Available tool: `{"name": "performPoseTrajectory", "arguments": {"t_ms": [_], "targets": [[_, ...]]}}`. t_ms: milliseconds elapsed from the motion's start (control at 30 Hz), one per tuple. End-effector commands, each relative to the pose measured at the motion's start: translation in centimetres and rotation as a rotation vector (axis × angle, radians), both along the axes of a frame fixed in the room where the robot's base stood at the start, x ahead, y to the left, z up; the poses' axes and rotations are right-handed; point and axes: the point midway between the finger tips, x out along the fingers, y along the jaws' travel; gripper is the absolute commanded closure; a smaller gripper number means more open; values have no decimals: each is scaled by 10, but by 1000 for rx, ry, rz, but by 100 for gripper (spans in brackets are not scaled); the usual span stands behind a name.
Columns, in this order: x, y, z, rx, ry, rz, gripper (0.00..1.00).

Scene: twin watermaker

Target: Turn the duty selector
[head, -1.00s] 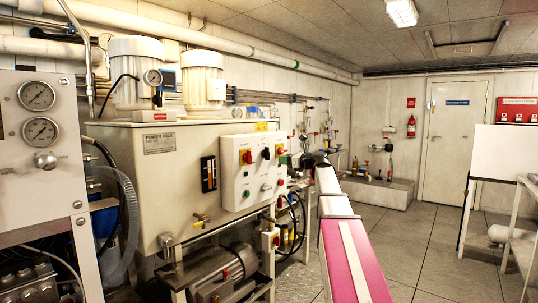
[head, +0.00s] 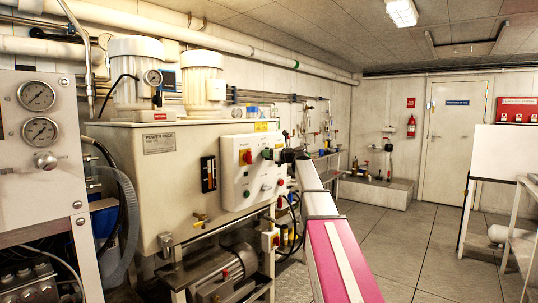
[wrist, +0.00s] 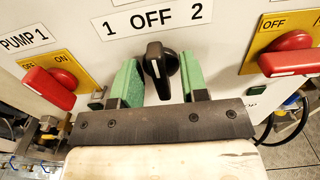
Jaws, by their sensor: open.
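The duty selector (wrist: 172,66) is a black knob with a white line on its grip, below the marks "1 OFF 2" in the wrist view. Its grip stands roughly upright under OFF. My gripper (wrist: 160,78) is open, with one green finger pad on each side of the knob. Narrow gaps seem to show between pads and knob; contact is unclear. In the head view my gripper (head: 276,154) is at the front of the white control panel (head: 236,178) and hides the selector.
A red switch marked PUMP 1 (wrist: 48,88) is close left of my gripper in the wrist view. Another red switch (wrist: 288,62) is to the right. The panel is on the power pack box (head: 150,185). Open floor (head: 400,240) lies to the right.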

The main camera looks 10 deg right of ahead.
Motion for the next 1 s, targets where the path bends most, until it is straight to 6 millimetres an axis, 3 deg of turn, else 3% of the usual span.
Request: {"name": "performPoseTrajectory", "arguments": {"t_ms": [267, 367, 400, 433, 1000], "targets": [[1, 1, 0, 0, 0, 0, 60], [1, 1, 0, 0, 0, 0, 86], [1, 1, 0, 0, 0, 0, 99], [1, 1, 0, 0, 0, 0, 100], [0, 2, 0, -107, -98, 1, 100]]}}
